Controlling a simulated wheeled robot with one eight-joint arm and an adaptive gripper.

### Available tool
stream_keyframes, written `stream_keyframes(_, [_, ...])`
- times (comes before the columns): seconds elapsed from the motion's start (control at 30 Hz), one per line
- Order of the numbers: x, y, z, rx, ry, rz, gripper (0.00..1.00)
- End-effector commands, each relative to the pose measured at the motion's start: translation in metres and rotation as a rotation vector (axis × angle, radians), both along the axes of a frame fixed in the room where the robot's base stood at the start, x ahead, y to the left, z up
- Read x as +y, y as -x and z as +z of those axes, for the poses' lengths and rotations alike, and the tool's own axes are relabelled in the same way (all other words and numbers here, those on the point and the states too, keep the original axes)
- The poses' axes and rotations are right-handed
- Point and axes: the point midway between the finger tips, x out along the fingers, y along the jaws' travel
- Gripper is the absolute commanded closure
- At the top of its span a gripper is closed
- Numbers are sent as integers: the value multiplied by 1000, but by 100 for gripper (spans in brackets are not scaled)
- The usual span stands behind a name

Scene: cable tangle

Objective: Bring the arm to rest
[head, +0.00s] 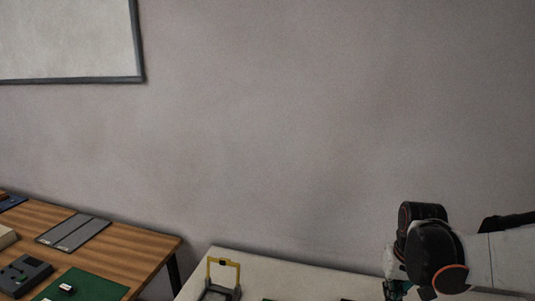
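My arm comes in from the right edge in the head view, with white links and a black, orange-ringed joint. It is over the right part of a pale table. My gripper (398,290) is only partly in view at the lower edge, below the black joint. Its fingertips are cut off or too small to make out, so I cannot tell whether it is open or shut or holds anything.
The pale table (262,262) stands against the grey wall, with a yellow-framed device (223,274) on it. A wooden table (128,240) at left holds grey panels (74,232), a dark device (24,274) and a green mat (88,284). A whiteboard (70,40) hangs above.

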Motion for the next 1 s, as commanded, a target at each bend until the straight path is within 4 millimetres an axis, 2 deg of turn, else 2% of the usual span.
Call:
stream_keyframes(0.03, [11, 4, 14, -32, 8, 27, 100])
stream_keyframes(0.2, [41, 13, 53, -145, 31, 105, 100])
stream_keyframes(0.43, [77, 37, 95, -291, 53, 197, 100])
stream_keyframes(0.57, [87, 62, 103, -349, 54, 205, 100])
stream_keyframes(0.8, [98, 107, 99, -426, 42, 184, 100])
stream_keyframes(1.0, [101, 125, 94, -462, 36, 175, 100])
